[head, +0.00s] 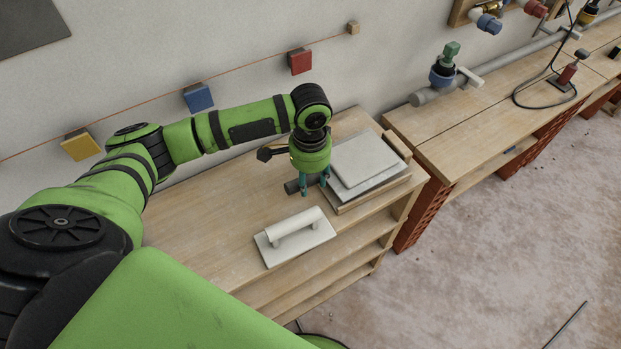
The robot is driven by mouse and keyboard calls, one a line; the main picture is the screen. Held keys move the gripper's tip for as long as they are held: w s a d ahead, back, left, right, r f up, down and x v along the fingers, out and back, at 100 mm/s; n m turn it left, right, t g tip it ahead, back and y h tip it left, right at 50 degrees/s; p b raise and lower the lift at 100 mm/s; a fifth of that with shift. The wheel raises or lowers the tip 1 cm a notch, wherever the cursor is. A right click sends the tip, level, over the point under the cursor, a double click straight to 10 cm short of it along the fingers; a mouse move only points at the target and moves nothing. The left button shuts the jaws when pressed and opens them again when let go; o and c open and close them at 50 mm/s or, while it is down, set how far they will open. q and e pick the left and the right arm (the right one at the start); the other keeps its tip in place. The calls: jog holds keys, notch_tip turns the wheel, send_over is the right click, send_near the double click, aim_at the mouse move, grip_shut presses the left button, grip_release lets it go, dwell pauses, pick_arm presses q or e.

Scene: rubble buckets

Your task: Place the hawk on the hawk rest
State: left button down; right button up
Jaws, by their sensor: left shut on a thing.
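A pale grey square plate, which looks like the hawk (368,158), is at the right end of the near wooden bench. It lies over or just above a low wooden stand with a pale top, which looks like the hawk rest (372,194). I cannot tell whether the two touch. My left gripper (314,184) points down at the plate's left side, its teal fingers around a dark grey bar (292,187) that looks like the hawk's handle. It is shut on that bar. The join between bar and plate is hidden by the gripper. My right gripper is not in view.
A white float with a bar handle (293,239) lies on the bench in front of my gripper. A wooden block (397,146) stands behind the plate's right side. A second bench (462,125) with a pipe is at right. The bench's left part is clear.

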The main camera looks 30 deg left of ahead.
pick_arm(q)
jog(key=shift+f, duration=0.55)
jog(key=c, duration=0.7)
grip_release()
jog(key=shift+f, duration=0.1)
notch_tip(320, 180, up, 12)
jog(key=b, duration=0.1)
